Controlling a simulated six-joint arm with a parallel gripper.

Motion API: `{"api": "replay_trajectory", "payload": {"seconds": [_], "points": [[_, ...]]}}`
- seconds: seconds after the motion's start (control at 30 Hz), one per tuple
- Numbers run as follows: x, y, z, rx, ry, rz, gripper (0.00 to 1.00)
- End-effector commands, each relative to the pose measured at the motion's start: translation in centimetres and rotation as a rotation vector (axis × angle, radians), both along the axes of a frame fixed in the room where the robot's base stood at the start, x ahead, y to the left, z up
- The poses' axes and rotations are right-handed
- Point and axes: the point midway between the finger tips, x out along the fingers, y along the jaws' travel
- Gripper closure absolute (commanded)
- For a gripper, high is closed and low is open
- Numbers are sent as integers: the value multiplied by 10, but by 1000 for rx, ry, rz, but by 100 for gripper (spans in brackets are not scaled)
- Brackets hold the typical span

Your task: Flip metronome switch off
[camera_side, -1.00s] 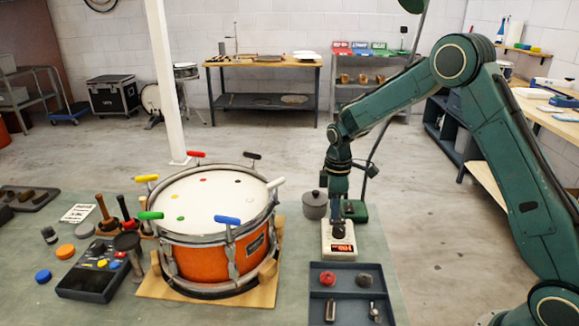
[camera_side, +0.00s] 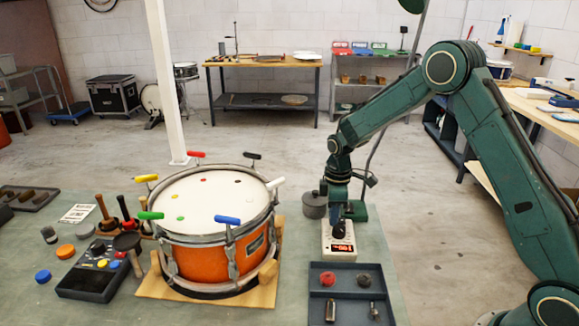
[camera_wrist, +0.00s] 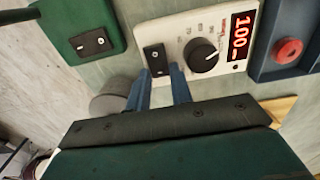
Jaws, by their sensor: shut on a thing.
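The metronome (camera_wrist: 218,20) is a white box with a lit red display reading 100, a round black knob (camera_wrist: 201,54) and a small black switch plate (camera_wrist: 154,58) at its left end. In the side view the metronome (camera_side: 338,252) stands on the bench right of the drum, its display still lit. In the side view my gripper (camera_side: 338,218) points down above the metronome's far end.
A green lamp base (camera_wrist: 82,28) with a similar black switch sits close beside the metronome. A grey pot (camera_side: 314,205) is behind left. A dark tray (camera_side: 347,281) with small parts lies in front. The orange drum (camera_side: 205,262) stands to the left.

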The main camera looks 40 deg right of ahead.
Motion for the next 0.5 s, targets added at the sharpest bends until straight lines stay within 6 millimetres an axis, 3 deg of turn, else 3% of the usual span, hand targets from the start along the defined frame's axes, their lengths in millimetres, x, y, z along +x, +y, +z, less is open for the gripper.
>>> {"api": "replay_trajectory", "payload": {"seconds": [0.5], "points": [[-6, -6, 1, 165, -164, 1, 100]]}}
